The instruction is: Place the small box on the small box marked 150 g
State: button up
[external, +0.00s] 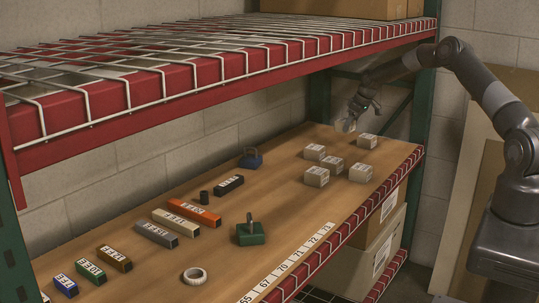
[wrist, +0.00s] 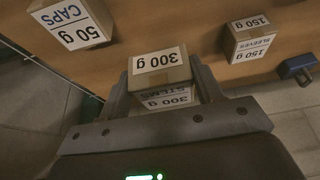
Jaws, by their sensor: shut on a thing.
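In the wrist view, my gripper (wrist: 160,82) is shut on a small cardboard box (wrist: 178,76) whose labels read 300 g and STEMS. The small box marked 150 g, SLEEVES (wrist: 248,32) stands to the right at the top of the wrist view, apart from the held box. In the external view, my gripper (external: 347,125) is above the far end of the shelf, over a group of small boxes. The labels there are too small to read, so I cannot tell which one is the 150 g box.
A box marked 50 g CAPS (wrist: 74,20) is at the upper left of the wrist view. A blue block with a handle (external: 250,158) and a green one (external: 250,232) stand on the wooden shelf (external: 285,205). The upper wire shelf (external: 200,62) hangs overhead.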

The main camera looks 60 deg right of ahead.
send_over(317, 148)
jog(key=s, duration=0.2)
jog(key=shift+w+d+f, duration=0.2)
jog(key=shift+d, duration=0.05)
jog(key=shift+a+f, duration=0.1)
jog(key=shift+f, duration=0.1)
jog(key=shift+w+f, duration=0.1)
jog(key=shift+f, duration=1.1)
jog(key=shift+f, duration=0.15)
jog(key=o, duration=1.2)
